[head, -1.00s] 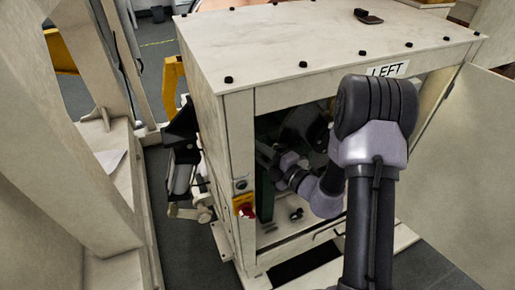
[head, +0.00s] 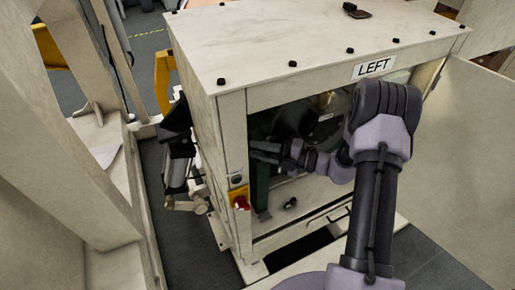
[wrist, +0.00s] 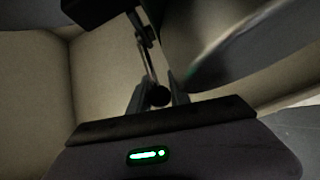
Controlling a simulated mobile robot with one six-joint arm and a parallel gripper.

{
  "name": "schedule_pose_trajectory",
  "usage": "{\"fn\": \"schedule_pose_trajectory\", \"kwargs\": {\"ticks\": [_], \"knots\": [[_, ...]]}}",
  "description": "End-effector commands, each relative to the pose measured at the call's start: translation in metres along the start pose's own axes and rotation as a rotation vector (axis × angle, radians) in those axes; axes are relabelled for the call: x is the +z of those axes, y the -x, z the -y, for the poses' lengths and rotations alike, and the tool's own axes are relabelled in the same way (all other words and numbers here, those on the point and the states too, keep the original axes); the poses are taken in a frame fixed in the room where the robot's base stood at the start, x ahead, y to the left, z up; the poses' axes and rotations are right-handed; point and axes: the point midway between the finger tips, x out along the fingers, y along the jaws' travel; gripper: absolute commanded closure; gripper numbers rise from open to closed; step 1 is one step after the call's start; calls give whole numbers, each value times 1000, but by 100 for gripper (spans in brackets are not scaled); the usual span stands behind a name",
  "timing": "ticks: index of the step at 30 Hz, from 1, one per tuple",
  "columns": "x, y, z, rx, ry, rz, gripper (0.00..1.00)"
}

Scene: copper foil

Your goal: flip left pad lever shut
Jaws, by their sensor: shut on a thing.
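My gripper (wrist: 157,92) is at the lower middle of the wrist view, its two fingers pointing up the picture. It is shut on the lever's dark round knob (wrist: 159,97), which sits between the fingertips. The thin lever rod (wrist: 148,58) rises from the knob to a black block (wrist: 92,9) at the upper left. In the head view my gripper (head: 258,151) is inside the open cabinet, near its left post. There the lever is too small and dark to make out.
The cabinet (head: 300,45) is labelled LEFT, with its door (head: 470,135) open at the right. A large dark round part (wrist: 250,45) is close to the fingers on the right. A red and yellow switch (head: 240,202) is on the left post.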

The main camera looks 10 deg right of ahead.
Motion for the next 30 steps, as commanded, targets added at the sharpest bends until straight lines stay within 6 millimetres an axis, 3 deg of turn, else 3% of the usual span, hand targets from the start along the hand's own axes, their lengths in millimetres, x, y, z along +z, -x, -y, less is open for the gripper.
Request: {"fn": "schedule_pose_trajectory", "kwargs": {"ticks": [9,10,12,13,26,30], "knots": [[0,0,1,-2,-1,-2,100],[0,0,1,-2,-1,-2,71],[0,0,1,-2,-1,-2,57],[0,0,1,-2,-1,-1,55],[0,2,0,0,0,0,55],[1,20,-2,0,-2,2,55]]}}
